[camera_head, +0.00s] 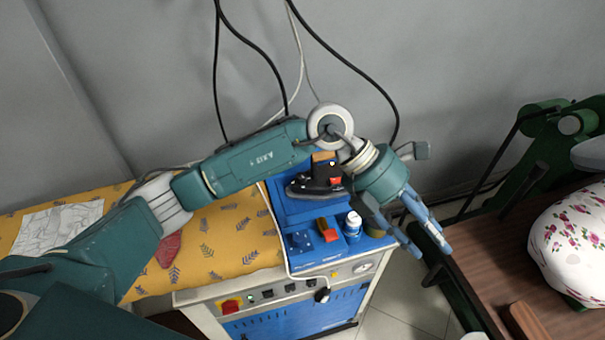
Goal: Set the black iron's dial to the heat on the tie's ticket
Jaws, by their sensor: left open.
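The black iron (306,187) with a wooden-coloured handle rests on the blue top of the steam station, partly behind my left arm. An orange-red spot shows at its right end; I cannot make out a dial or its setting. A red piece of cloth (169,250), perhaps the tie, lies on the yellow patterned board, partly hidden by my arm. I see no readable ticket. My left gripper (431,251) is open and empty, to the right of the iron, above the station's right edge and the floor. My right gripper is out of view.
The yellow board (240,235) lies left of the blue station (311,262). A white-and-blue bottle (352,223) and a red-handled item (327,229) stand before the iron. A patterned white sheet (55,226) lies far left. Cables hang behind. A wooden table (490,265) with floral cloth (575,240) is right.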

